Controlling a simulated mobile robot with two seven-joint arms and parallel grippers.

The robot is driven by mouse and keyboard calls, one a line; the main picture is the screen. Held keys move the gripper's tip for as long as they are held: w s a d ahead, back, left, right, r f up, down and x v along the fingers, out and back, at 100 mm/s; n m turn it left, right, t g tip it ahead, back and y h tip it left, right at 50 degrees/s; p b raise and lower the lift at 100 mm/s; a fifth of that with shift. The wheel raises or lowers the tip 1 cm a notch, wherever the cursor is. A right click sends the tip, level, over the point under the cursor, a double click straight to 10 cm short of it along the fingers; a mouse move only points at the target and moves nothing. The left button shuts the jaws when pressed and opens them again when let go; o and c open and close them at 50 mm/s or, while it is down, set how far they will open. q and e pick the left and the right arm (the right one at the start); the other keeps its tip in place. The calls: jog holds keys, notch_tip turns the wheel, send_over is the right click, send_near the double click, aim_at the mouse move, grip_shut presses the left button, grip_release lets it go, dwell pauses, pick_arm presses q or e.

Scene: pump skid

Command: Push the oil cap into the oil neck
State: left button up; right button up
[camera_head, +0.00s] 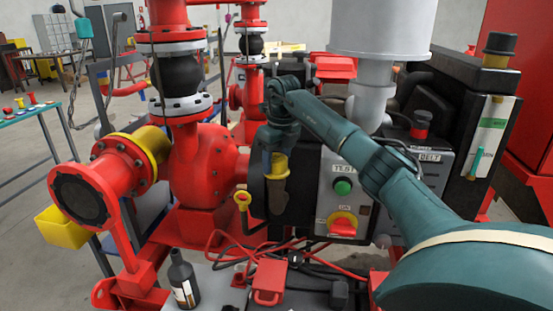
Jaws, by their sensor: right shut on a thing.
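My right gripper (277,150) points down from the end of my teal right arm, at the centre of the head view. Its jaws are shut on the oil cap, which the fingers largely hide. A yellow cylindrical part (280,166) shows right at the fingertips; I cannot tell whether it is the cap or the rim of the oil neck. The dark brownish oil neck (278,197) stands directly below, in line with the gripper. I cannot tell how deep the cap sits in it. My left gripper is out of view.
The control panel (340,185) with green button and red-yellow switch is close on the right. A red pump (200,170) is at left.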

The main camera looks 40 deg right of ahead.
jog(key=shift+f, duration=0.55)
jog(key=o, duration=1.2)
jog(key=shift+r, duration=0.1)
